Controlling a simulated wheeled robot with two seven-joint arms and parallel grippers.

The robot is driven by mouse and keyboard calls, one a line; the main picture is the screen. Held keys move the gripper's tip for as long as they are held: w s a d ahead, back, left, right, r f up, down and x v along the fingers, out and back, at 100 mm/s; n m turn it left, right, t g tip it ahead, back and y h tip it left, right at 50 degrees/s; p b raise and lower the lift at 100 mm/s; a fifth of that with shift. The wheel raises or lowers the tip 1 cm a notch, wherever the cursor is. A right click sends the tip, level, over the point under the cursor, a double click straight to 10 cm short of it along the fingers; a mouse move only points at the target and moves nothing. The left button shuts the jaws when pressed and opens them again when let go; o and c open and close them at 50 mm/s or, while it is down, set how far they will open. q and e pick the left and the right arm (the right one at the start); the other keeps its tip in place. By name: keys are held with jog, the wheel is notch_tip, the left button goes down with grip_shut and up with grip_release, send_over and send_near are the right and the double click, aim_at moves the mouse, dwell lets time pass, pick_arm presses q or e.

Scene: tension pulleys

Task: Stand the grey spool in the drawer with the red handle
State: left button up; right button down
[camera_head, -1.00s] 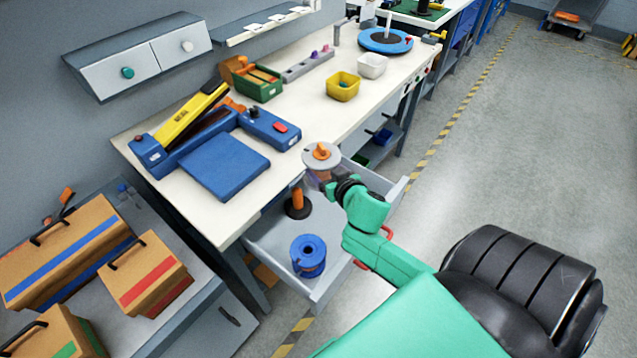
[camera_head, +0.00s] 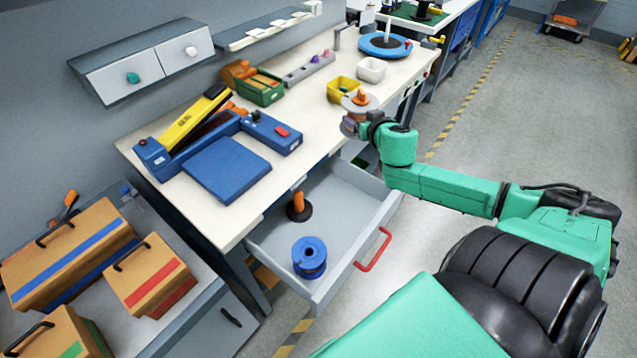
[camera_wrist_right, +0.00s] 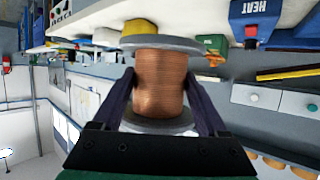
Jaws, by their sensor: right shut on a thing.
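The spool is held in the air beyond the far end of the open drawer (camera_head: 345,205), near the bench's front edge. The drawer has a red handle (camera_head: 373,250). Inside stand a blue spool (camera_head: 309,257) and an orange post on a dark round base (camera_head: 299,205). My left gripper is out of view.
The white bench (camera_head: 225,220) overhangs the drawer's back. A yellow bin (camera_head: 343,90) and white bin (camera_head: 372,69) stand close to the held spool. A blue-and-yellow machine (camera_head: 215,150) is on the bench.

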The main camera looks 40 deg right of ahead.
jog(key=s+d+r+m+g+h+p, duration=0.1)
jog(key=s+d+r+m+h, duration=0.15)
jog(key=d, duration=0.55)
jog(key=s+d+r+m+g+h+p, duration=0.2)
jog(key=s+d+r, duration=0.15)
jog(key=d, duration=0.45)
jog(key=m+g+h+p, duration=0.4)
jog(key=m+g+p, duration=0.1)
jog(key=m+g, duration=0.1)
send_over(337, 202)
notch_tip(337, 202, down, 16)
notch_tip(337, 202, down, 15)
jog(key=b, duration=1.4)
jog(key=shift+a+f, duration=0.1)
jog(key=shift+f, duration=0.4)
notch_tip(337, 202, down, 4)
jog(key=shift+s+r+b, duration=0.1)
jog(key=shift+b, duration=1.15)
